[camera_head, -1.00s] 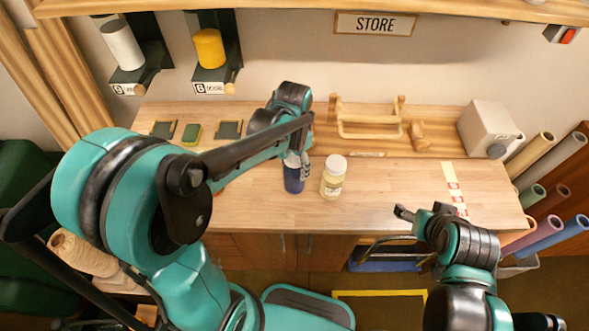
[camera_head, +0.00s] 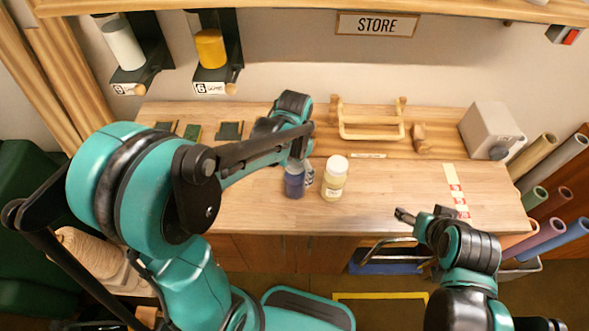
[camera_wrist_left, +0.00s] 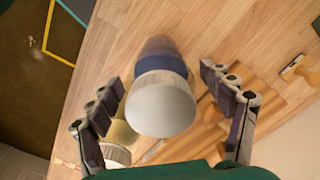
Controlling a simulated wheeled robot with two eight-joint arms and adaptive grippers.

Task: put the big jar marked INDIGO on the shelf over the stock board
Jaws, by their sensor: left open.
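A dark blue jar (camera_head: 294,184) stands upright on the wooden worktop. Its white lid shows in the left wrist view (camera_wrist_left: 160,105), between the two fingers. No marking can be read on it. My left gripper (camera_wrist_left: 161,76) is open, with its fingers apart on either side of the jar; in the head view it is partly hidden by its own arm. My right gripper (camera_head: 404,215) is over the front right of the worktop, away from the jars; its jaw opening is unclear. A wooden shelf (camera_head: 290,9) runs along the top, above a sign reading STORE (camera_head: 376,24).
A pale yellow jar (camera_head: 334,180) with a white lid stands close to the right of the blue jar. A wooden rack (camera_head: 371,133) and a grey box (camera_head: 490,130) are at the back. The worktop right of the yellow jar is mostly clear.

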